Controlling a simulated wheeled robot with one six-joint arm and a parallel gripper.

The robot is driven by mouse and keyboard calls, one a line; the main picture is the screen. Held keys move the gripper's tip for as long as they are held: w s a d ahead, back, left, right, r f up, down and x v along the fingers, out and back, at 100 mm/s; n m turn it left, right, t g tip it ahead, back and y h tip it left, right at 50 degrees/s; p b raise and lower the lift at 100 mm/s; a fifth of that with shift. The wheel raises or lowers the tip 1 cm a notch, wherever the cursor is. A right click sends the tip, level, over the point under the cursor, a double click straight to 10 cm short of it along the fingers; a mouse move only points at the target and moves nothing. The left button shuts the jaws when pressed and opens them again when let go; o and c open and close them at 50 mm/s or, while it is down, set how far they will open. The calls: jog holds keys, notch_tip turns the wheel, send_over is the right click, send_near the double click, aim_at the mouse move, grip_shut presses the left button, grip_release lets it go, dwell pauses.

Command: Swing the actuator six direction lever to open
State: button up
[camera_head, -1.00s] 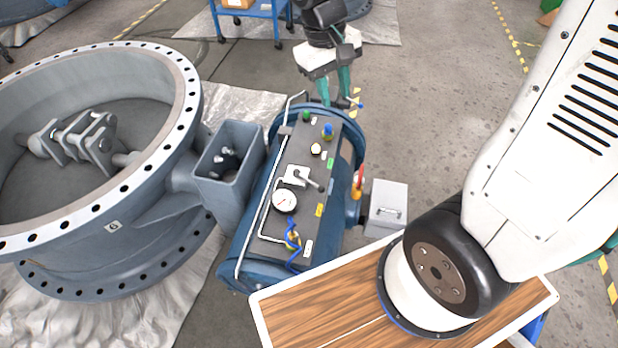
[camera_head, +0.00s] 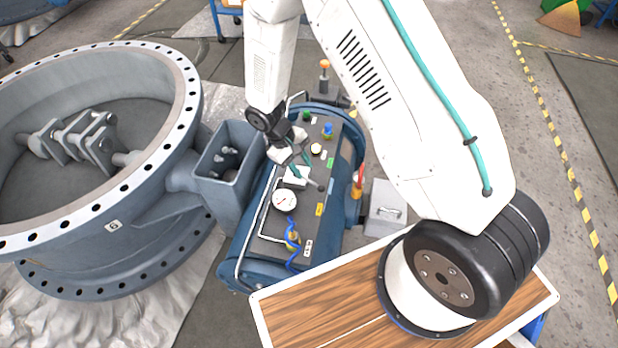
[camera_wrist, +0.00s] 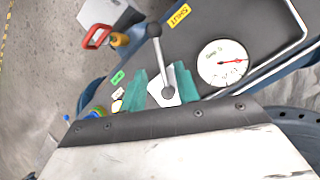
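The grey direction lever (camera_head: 312,183) sits on a white square plate on the dark actuator panel. The wrist view shows the lever (camera_wrist: 159,60) running from its pivot to a round knob, which lies nearer the yellow SHUT label (camera_wrist: 180,14) than the green label (camera_wrist: 117,77). My gripper (camera_head: 295,174) is over the panel at the lever's pivot end. In the wrist view my gripper's teal fingers (camera_wrist: 162,84) are apart, with the pivot between them and the knob beyond their tips. I cannot tell whether they touch it.
A round gauge (camera_head: 284,201) and blue hoses (camera_head: 292,245) lie on the panel near the lever. A red-handled valve (camera_head: 358,181) and a grey box (camera_head: 387,210) stand to the right. A wooden-topped surface (camera_head: 320,310) is in front.

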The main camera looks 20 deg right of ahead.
aim_at(311, 181)
jog(key=x, duration=0.6)
grip_shut()
